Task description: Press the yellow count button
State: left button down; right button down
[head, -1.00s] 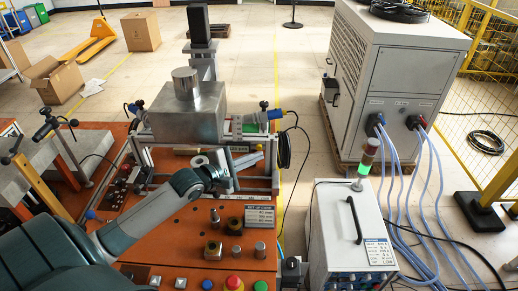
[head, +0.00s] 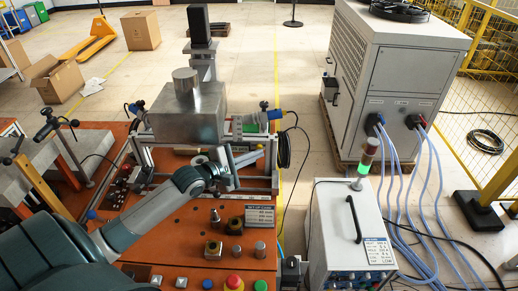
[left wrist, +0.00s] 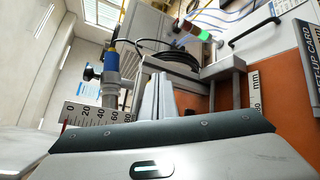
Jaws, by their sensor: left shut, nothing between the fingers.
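I cannot make out a yellow count button in either view. Several buttons line the front edge of the orange bench (head: 165,235): a red mushroom button (head: 233,282) with yellow around its base, a green button (head: 260,285), a blue button (head: 207,284) and pale square buttons (head: 181,282). My left gripper (head: 258,157) is shut and empty, held over the bench in front of the metal block fixture, well beyond these buttons. Its closed fingers (left wrist: 155,96) also show in the left wrist view, near a millimetre scale (left wrist: 90,112). My right gripper is out of view.
The metal block (head: 185,115) stands on a frame behind my gripper. Small metal posts (head: 236,252) and a set-up card (head: 260,214) are on the bench. A white power unit (head: 330,235) with a lit green lamp (head: 358,184) stands to the right, beside cables.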

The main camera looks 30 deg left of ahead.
pick_arm(q)
jog(key=shift+w+a, duration=0.2)
jog(key=shift+w, duration=0.05)
dwell(0.5)
dwell(0.4)
jog(key=shift+s+d+p, duration=0.4)
jog(key=shift+s+p, duration=0.3)
jog(key=shift+p, duration=0.3)
